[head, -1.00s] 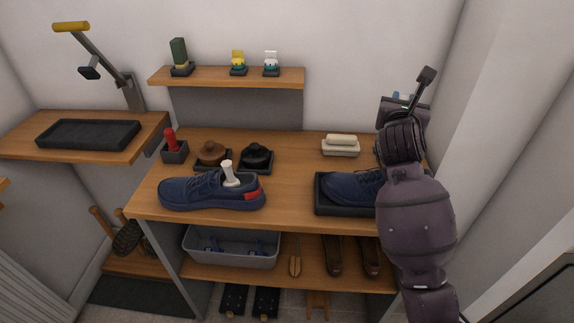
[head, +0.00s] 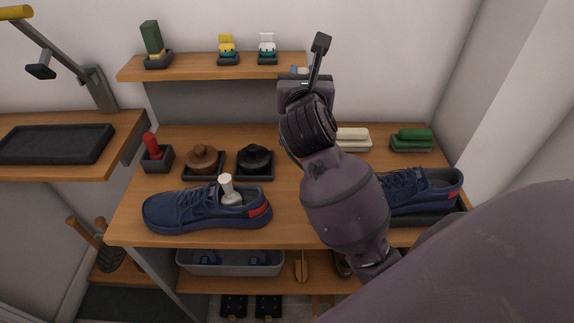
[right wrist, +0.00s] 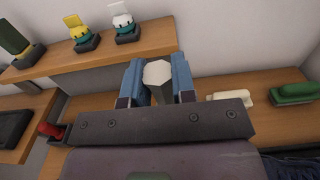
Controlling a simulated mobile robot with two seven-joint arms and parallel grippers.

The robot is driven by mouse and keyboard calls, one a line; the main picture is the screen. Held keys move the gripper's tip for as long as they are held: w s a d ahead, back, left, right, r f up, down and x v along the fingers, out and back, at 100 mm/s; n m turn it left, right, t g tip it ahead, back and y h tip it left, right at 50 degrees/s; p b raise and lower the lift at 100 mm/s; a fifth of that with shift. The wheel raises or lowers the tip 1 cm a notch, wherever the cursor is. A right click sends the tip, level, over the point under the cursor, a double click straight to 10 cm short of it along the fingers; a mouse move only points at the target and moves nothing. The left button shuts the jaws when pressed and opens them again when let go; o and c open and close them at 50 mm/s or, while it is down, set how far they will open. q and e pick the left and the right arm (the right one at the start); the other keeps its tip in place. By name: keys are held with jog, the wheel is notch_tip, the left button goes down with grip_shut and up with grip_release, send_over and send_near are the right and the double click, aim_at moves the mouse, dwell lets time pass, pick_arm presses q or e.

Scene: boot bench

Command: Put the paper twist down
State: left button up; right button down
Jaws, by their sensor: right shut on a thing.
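My right gripper (right wrist: 157,88) is shut on a pale, many-sided piece, the paper twist (right wrist: 158,72), held between its blue fingers in the right wrist view. In the head view my right wrist hides the twist and most of the gripper; only a bit of the fingers (head: 300,70) shows near the right end of the upper shelf. A similar white twist (head: 229,189) stands in the opening of the left blue shoe (head: 190,208). The right blue shoe (head: 425,188) sits on a dark tray, partly behind my arm. My left gripper is out of view.
The upper shelf (head: 200,68) carries a green brush and two small capped items. On the bench (head: 290,220) stand a red-topped item (head: 152,150), brown and black brushes, a cream block (head: 353,138) and a green one (head: 411,139). A shallow black tray (head: 55,144) lies on the left table.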

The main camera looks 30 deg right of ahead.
notch_tip(320, 180, down, 20)
jog(key=b, duration=0.5)
jog(key=shift+s+r, duration=0.15)
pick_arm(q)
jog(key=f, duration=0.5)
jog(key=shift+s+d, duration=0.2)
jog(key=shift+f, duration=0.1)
pick_arm(e)
jog(key=c, duration=0.9)
grip_release()
jog(key=shift+c, duration=0.2)
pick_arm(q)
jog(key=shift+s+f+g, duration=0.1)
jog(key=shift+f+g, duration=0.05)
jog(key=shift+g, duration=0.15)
